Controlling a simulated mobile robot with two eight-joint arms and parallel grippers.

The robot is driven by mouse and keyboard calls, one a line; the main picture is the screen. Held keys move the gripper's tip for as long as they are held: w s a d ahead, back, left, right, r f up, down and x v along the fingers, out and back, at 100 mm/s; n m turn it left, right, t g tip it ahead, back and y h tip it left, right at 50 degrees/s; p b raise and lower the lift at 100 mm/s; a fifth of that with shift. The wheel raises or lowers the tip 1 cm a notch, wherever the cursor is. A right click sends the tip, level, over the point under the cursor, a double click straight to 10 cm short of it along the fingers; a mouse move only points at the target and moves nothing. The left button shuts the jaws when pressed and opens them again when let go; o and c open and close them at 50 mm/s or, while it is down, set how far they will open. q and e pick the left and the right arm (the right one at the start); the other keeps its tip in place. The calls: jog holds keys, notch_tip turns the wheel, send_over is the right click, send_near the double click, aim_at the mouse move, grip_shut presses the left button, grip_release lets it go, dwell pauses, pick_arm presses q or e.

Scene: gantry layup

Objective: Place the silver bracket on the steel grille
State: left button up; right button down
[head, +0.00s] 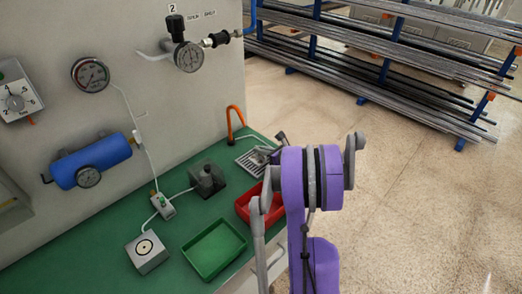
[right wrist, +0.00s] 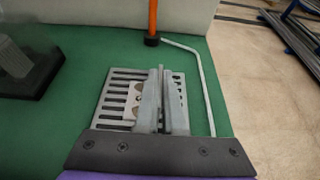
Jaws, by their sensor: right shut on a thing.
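The steel grille (head: 250,162) is a slotted plate at the far end of the green bench, partly hidden by my right arm. In the right wrist view the grille (right wrist: 113,101) lies flat under my right gripper (right wrist: 162,75). My right gripper, also in the head view (head: 273,149), points down over the grille, shut on the silver bracket (right wrist: 137,98). Most of the bracket is hidden by the fingers; a part with round marks shows at their left. I cannot tell whether it touches the grille. My left gripper is not in view.
An orange hooked tube (head: 234,116) rises just behind the grille. A red tray (head: 245,209), a green tray (head: 213,249) and a dark block (head: 207,179) stand nearer on the bench. A grey gauge panel (head: 130,40) borders it.

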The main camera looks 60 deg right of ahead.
jog(key=c, duration=1)
grip_release()
jog(key=shift+c, duration=0.2)
jog(key=shift+r, duration=0.15)
jog(key=v, duration=1.2)
